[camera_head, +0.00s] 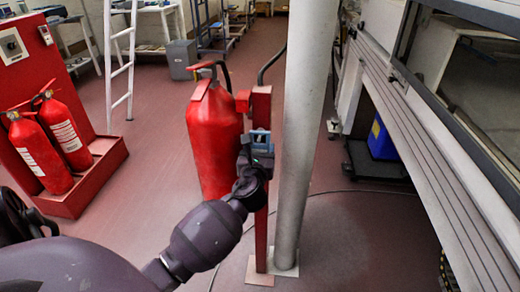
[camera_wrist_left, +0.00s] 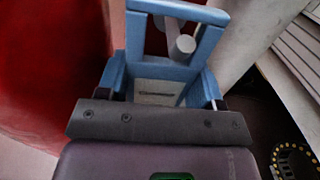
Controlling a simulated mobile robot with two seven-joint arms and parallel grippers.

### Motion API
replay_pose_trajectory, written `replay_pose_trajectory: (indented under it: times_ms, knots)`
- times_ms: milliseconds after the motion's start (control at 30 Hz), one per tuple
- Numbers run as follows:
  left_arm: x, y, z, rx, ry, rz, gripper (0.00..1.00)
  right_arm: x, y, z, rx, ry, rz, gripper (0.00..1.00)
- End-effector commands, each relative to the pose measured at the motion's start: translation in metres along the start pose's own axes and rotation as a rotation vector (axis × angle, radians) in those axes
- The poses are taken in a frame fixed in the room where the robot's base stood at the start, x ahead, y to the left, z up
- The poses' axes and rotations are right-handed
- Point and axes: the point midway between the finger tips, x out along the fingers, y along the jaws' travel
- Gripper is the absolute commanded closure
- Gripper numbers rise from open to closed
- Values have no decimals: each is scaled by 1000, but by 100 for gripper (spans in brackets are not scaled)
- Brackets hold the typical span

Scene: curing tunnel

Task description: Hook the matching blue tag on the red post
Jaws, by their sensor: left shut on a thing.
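The blue tag (camera_head: 260,137) is a small frame with an open loop at its top and a pale label below. My left gripper (camera_head: 257,158) is shut on it and holds it upright against the front of the red post (camera_head: 261,215), just below the post's top. In the left wrist view the blue tag (camera_wrist_left: 135,42) sits between the fingers. A grey peg (camera_wrist_left: 183,45) shows through its loop, its round end inside the opening. I cannot tell whether the loop bears on the peg. My right gripper is not in view.
Two extinguishers (camera_head: 64,137) stand in a red stand (camera_head: 98,172) at left. A long machine (camera_head: 430,170) fills the right side.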

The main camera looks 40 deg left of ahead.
Motion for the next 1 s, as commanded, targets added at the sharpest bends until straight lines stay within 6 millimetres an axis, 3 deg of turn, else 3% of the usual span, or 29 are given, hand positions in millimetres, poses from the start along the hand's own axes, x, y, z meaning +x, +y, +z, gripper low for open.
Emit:
replay_pose_trajectory:
  times_ms: [800, 833, 1000]
  knots:
    - [0, 0, -5, 0, 0, 0, 68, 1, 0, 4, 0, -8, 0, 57]
    - [0, 0, -5, 0, 0, 0, 38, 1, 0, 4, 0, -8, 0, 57]
    - [0, 0, -5, 0, 0, 0, 12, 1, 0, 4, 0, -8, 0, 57]
